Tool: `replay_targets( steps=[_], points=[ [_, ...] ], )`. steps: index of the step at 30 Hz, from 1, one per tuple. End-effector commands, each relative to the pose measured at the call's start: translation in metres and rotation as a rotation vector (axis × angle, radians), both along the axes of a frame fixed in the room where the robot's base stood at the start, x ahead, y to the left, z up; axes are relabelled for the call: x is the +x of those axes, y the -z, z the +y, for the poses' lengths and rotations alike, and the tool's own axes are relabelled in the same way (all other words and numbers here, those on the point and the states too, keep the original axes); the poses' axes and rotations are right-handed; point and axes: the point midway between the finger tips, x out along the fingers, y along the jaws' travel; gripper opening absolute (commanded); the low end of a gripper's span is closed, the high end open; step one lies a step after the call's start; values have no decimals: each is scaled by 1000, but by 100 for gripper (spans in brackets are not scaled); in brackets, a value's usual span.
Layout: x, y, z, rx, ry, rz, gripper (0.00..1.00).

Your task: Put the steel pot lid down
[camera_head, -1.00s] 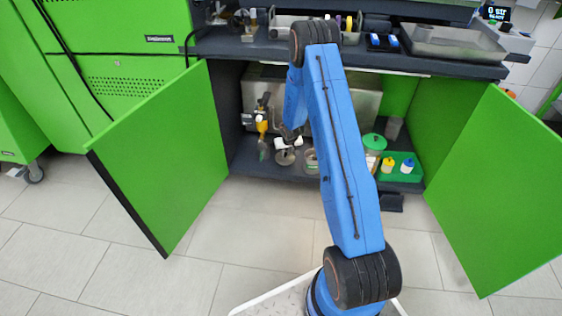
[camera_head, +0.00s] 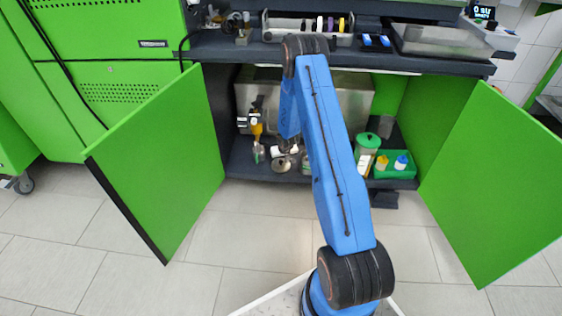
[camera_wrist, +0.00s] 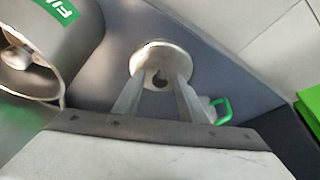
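The steel pot lid (camera_wrist: 160,57) is a round, shiny disc at the upper middle of the wrist view, over or on the grey shelf. The two fingers of my gripper (camera_wrist: 160,82) reach to it, one on each side of a small dark knob-like part. A gap shows between the fingers, but I cannot tell whether they touch the knob. In the head view the lid (camera_head: 281,165) is low in the cabinet, just below my gripper (camera_head: 288,146). Whether it rests fully on the shelf is not clear.
A steel tank (camera_head: 352,98) stands behind. Open green doors flank the cabinet (camera_head: 160,160) (camera_head: 500,185).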

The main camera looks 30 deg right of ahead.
Motion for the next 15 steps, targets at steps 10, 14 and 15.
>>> replay_targets(
  steps=[10, 14, 15],
  points=[
    [0, -5, 0, 0, 0, -1, 38],
    [-4, -16, 1, 0, 0, -2, 38],
    [-7, -21, 1, 0, 0, -1, 38]
  ],
)
